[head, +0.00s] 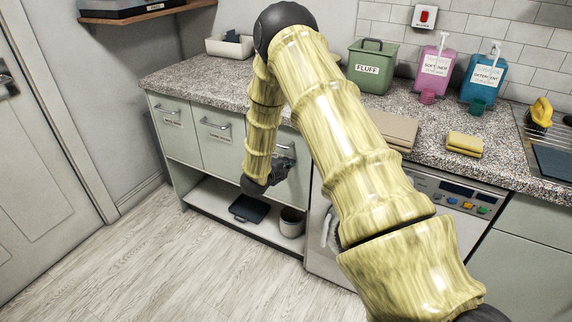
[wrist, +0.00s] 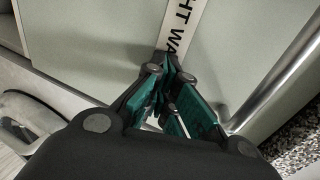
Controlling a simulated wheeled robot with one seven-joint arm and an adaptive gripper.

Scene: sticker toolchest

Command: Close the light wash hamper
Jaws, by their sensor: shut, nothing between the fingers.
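The light wash hamper (head: 294,182) is a pale green front under the counter, the third from the left, partly hidden behind my arm. In the wrist view its front panel (wrist: 95,40) fills most of the picture, with a white label reading "…GHT WA…" (wrist: 188,25) and a metal bar handle (wrist: 285,85) at the right. My gripper (head: 280,170) is in front of this panel, below the handle. In the wrist view its dark fingers with green pads (wrist: 170,66) are shut and empty, their tips at the label, close to or touching the panel. Whether the front sits flush is unclear.
Two more hamper fronts (head: 215,148) stand left, both looking flush. Below is an open shelf with a dark tray (head: 249,209) and a grey bucket (head: 292,222). A washing machine (head: 452,205) stands right. The floor (head: 140,260) in front is clear.

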